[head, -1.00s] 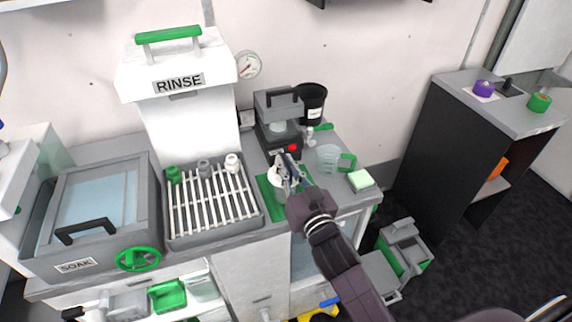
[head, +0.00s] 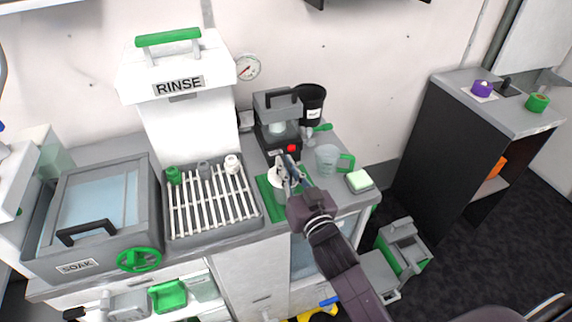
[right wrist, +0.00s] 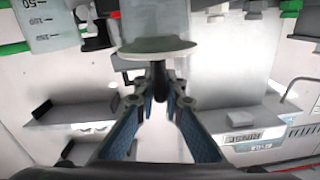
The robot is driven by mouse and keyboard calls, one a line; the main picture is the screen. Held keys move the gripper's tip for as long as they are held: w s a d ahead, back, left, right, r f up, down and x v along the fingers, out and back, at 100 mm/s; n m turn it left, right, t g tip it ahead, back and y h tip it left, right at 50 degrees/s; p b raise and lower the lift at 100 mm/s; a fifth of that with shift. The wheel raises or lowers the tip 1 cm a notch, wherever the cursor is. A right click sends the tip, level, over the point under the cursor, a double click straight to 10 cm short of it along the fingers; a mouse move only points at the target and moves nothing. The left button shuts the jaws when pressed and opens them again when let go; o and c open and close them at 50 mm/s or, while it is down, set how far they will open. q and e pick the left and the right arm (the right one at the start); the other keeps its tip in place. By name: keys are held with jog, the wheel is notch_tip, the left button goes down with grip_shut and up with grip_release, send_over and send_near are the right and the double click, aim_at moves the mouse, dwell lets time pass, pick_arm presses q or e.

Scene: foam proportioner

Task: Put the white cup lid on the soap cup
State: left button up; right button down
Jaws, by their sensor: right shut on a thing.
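My right gripper (head: 288,165) is shut on the white cup lid (head: 275,178), its fingers pinching the lid's knob. In the right wrist view the lid (right wrist: 158,50) is a pale disc beyond the fingertips, roughly level. A grey, translucent cup-like body (right wrist: 150,18) lies directly past the disc; it looks like the soap cup. In the head view a pale cup (head: 281,196) shows just under the lid on the green mat (head: 265,187), partly hidden by my gripper. I cannot tell whether the lid touches the rim. My left gripper is out of view.
A clear jug with a green handle (head: 327,158) and a green-and-white sponge (head: 359,181) stand right of the mat. A dark machine (head: 277,112) stands behind it. The slatted rinse rack (head: 254,228) is to the left, holding several small caps.

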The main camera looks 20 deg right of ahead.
aim_at(294, 184)
jog(key=shift+f+b, duration=0.4)
jog(key=shift+f, duration=0.15)
jog(key=c, duration=2.3)
grip_release()
jog(key=shift+s+d+p, duration=0.15)
jog(key=shift+s+p, duration=0.4)
jog(key=shift+s, duration=2.05)
jog(key=shift+s+d+p, duration=0.2)
jog(key=shift+s+p, duration=0.1)
jog(key=shift+s, duration=2.65)
